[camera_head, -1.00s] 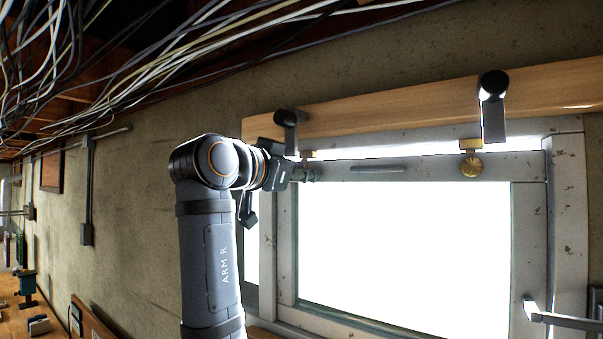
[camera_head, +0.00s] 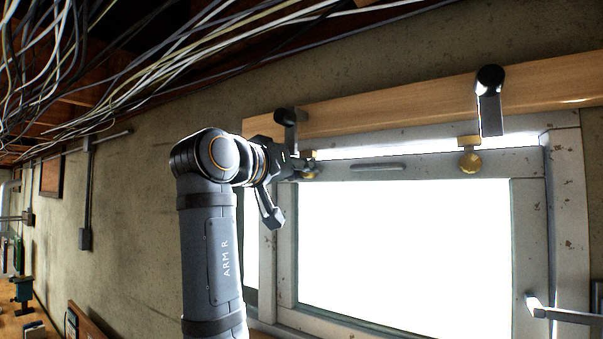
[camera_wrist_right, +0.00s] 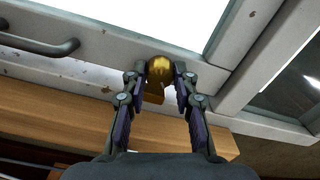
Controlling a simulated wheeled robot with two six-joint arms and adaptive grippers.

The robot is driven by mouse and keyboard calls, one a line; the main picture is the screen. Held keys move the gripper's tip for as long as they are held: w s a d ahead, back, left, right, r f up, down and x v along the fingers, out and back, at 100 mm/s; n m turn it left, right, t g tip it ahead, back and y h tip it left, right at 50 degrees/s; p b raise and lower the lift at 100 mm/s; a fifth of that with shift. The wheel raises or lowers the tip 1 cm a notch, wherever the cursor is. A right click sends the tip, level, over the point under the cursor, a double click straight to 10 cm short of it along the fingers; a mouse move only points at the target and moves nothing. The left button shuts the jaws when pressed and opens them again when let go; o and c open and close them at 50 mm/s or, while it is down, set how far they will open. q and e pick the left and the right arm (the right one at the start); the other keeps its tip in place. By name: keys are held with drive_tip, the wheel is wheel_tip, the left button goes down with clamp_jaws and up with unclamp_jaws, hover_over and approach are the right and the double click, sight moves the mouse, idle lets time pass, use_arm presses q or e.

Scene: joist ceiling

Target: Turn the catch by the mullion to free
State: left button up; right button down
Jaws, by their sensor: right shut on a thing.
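The catch by the mullion is a small brass piece with a rounded knob (camera_wrist_right: 160,70), in the middle of the right wrist view. In the head view the catch (camera_head: 309,172) shows only in part behind my right gripper (camera_head: 304,165). In the right wrist view my right gripper (camera_wrist_right: 161,78) has a finger on each side of the knob and is shut on it. The mullion (camera_wrist_right: 250,47) is the pale, chipped upright beside the knob. A second brass catch (camera_head: 469,161) sits farther right on the top rail. My left gripper is not in view.
A wooden beam (camera_head: 400,114) runs above the window, with a dark bracket (camera_head: 489,100) hanging from it and another (camera_head: 287,126) close to my right wrist. A grey handle (camera_head: 377,167) lies along the top rail. Loose cables (camera_head: 150,75) hang along the ceiling.

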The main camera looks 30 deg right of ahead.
idle(0.3)
drive_tip(key=c, duration=1)
unclamp_jaws()
drive_tip(key=shift+d, duration=0.15)
drive_tip(key=shift+c, duration=0.2)
